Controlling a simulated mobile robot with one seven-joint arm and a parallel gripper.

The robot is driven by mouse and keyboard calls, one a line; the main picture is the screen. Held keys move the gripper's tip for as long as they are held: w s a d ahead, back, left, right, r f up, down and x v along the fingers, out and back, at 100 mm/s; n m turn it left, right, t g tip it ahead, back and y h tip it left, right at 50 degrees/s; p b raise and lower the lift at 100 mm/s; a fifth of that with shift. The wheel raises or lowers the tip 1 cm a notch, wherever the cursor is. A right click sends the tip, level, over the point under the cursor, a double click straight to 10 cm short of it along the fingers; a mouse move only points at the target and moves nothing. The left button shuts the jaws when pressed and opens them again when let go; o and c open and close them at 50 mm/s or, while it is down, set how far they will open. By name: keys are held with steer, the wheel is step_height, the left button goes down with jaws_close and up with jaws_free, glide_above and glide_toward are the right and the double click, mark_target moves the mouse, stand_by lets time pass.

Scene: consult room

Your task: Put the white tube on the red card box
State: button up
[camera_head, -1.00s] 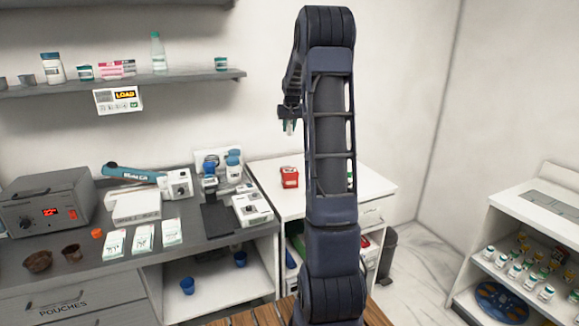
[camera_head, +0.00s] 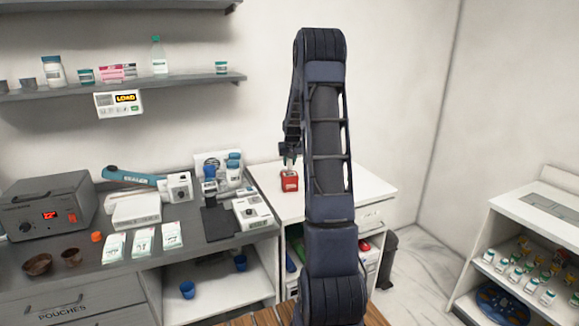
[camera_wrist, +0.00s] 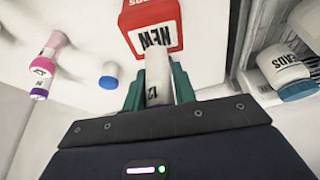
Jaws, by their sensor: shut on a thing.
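The red card box (camera_head: 289,181) stands on the white cabinet top, left of my arm. In the wrist view the red card box (camera_wrist: 150,22) is at the top, its white label facing me. My gripper (camera_wrist: 158,92) is shut on the white tube (camera_wrist: 157,78), which sits between the green fingers and overlaps the box's near edge in that view. In the head view my gripper (camera_head: 290,158) is right above the box. Whether the tube touches the box I cannot tell.
The white cabinet top (camera_head: 345,192) has bare room around the box. A grey counter (camera_head: 195,240) to the left holds devices and white boxes. A wall shelf (camera_head: 200,77) with bottles is above it. An open shelf unit (camera_head: 470,265) stands at the right.

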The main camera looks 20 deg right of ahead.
steer(key=shift+f, duration=1)
steer(key=shift+f, duration=0.1)
steer(key=o, duration=0.9)
steer(key=shift+o, duration=0.2)
